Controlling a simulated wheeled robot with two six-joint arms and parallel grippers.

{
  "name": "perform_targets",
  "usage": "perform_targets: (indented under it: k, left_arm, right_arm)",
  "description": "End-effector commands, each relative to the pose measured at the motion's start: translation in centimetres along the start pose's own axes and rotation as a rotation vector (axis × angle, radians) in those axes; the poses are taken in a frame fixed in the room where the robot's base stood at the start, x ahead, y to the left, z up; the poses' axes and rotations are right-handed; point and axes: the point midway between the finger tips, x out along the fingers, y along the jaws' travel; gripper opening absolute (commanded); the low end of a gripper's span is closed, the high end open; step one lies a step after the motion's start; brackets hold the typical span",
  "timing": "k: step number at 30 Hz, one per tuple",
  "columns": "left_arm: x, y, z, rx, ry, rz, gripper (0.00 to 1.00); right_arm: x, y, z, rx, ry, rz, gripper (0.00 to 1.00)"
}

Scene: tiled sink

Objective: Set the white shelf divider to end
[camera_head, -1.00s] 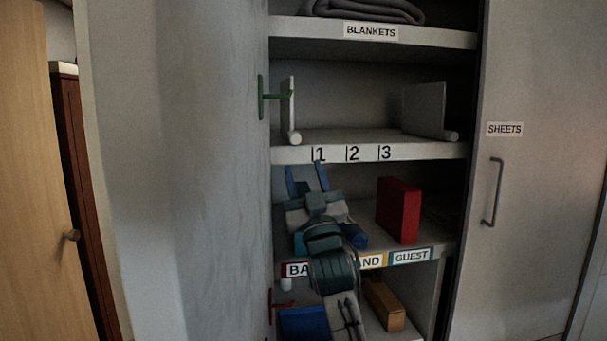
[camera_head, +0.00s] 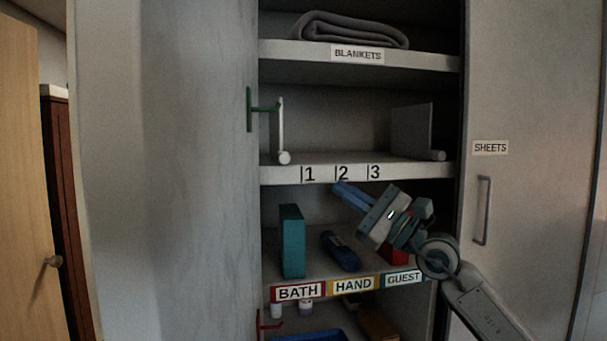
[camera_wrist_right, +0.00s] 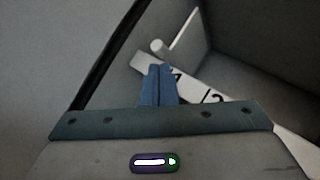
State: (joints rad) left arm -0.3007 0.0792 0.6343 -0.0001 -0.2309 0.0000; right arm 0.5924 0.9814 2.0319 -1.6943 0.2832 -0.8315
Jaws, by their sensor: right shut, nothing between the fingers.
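One white panel with a round knob (camera_head: 281,130) is at the left end, near position 1. A panel and round end also show in the right wrist view (camera_wrist_right: 184,31). My right gripper (camera_head: 340,188) is shut and empty, its blue fingers together, just below the shelf's front edge near 2. My left gripper is out of view.
A green bracket (camera_head: 262,109) projects at the upright's left. Below stand a teal box (camera_head: 292,241), a blue roll (camera_head: 341,251) and a red box (camera_head: 393,256), partly hidden by my arm. A folded grey blanket (camera_head: 350,30) lies above. The shelf between the panels is clear.

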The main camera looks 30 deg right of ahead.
Motion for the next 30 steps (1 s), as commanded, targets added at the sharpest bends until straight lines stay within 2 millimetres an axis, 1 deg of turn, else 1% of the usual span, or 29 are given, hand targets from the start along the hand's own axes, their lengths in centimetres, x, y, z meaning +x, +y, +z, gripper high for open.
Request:
perform_targets:
  k: [1, 3, 6, 9, 14, 17, 23, 30]
  left_arm:
    - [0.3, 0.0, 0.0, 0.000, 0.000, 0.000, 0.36]
    - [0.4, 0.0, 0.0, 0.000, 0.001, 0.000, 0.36]
    - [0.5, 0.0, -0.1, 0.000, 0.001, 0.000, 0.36]
    - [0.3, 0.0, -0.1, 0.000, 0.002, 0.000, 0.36]
    - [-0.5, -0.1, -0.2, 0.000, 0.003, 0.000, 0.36]
    - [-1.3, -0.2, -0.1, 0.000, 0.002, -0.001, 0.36]
    - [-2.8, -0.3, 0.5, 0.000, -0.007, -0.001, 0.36]
    - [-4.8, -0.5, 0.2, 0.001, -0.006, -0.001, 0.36]
  right_arm:
    - [-0.6, -0.4, -0.6, -0.146, 0.057, 0.021, 0.00]
    - [-1.1, -1.1, -1.3, -0.315, 0.120, 0.045, 0.00]
    - [-1.6, -1.8, -1.9, -0.468, 0.179, 0.068, 0.00]
    - [-1.7, -2.2, -2.1, -0.535, 0.204, 0.078, 0.00]
    - [-1.0, -2.4, -2.1, -0.540, 0.206, 0.076, 0.00]
    - [-0.2, -2.5, -2.2, -0.537, 0.204, 0.074, 0.00]
    - [1.8, -2.5, -2.5, -0.534, 0.202, 0.073, 0.00]
    - [4.6, -2.4, -3.1, -0.532, 0.202, 0.074, 0.00]
